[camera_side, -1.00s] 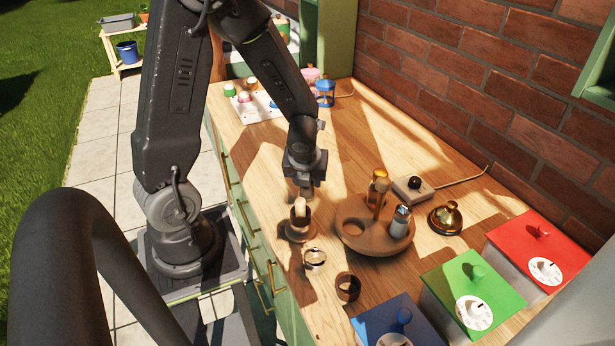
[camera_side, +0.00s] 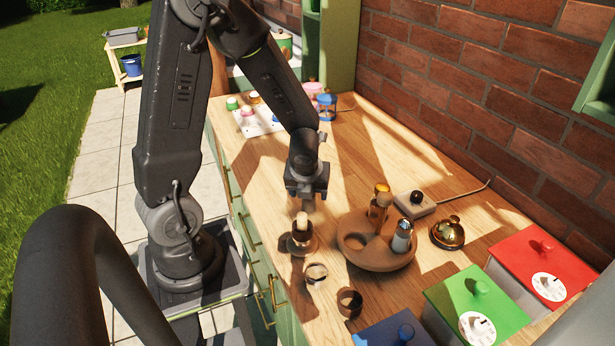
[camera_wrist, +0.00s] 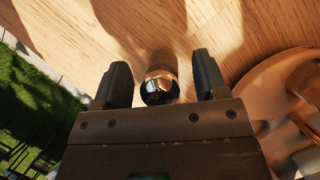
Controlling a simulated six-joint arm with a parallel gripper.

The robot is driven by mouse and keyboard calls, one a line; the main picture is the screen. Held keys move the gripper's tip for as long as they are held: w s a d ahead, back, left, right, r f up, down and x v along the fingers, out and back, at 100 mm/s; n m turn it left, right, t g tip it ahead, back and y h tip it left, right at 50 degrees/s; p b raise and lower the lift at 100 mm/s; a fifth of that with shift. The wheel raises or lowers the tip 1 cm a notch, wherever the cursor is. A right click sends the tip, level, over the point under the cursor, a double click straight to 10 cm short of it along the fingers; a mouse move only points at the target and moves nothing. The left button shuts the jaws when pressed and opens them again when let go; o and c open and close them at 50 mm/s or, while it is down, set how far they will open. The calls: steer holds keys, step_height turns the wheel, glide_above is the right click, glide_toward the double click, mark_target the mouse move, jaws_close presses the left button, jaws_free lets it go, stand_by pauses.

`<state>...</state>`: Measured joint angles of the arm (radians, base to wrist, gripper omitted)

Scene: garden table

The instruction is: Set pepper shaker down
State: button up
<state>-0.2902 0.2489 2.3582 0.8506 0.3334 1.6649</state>
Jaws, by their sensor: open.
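A small upright shaker-like piece with a pale top (camera_side: 301,222) stands in a brown round base or ring (camera_side: 300,243) on the wooden counter. I take it for the pepper shaker, but its label cannot be made out. My gripper (camera_side: 306,204) is just above it. A round wooden tray (camera_side: 382,262) to the right holds a gold-topped bottle (camera_side: 380,203) and a silver-topped shaker (camera_side: 402,238).
A brass bell (camera_side: 448,231) is right of the tray. Green (camera_side: 470,300), red (camera_side: 535,255) and blue (camera_side: 398,335) boxes line the near right.

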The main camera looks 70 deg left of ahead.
steer(key=s+d+r+n+t+h, duration=0.1)
steer(key=s+d+r+n+h, duration=0.1)
steer(key=s+d+r+n, duration=0.2)
steer(key=s+d+r+n+t+h, duration=0.1)
steer(key=s+d+r+n, duration=0.4)
steer(key=d+r+n, duration=0.5)
step_height(320, 180, up, 7)
steer(key=n+t, duration=0.1)
steer(key=n, duration=0.9)
steer(key=shift+s+d+f+n+h, duration=0.15)
steer(key=shift+s+d+n+h, duration=0.05)
steer(key=shift+d+n+h, duration=0.2)
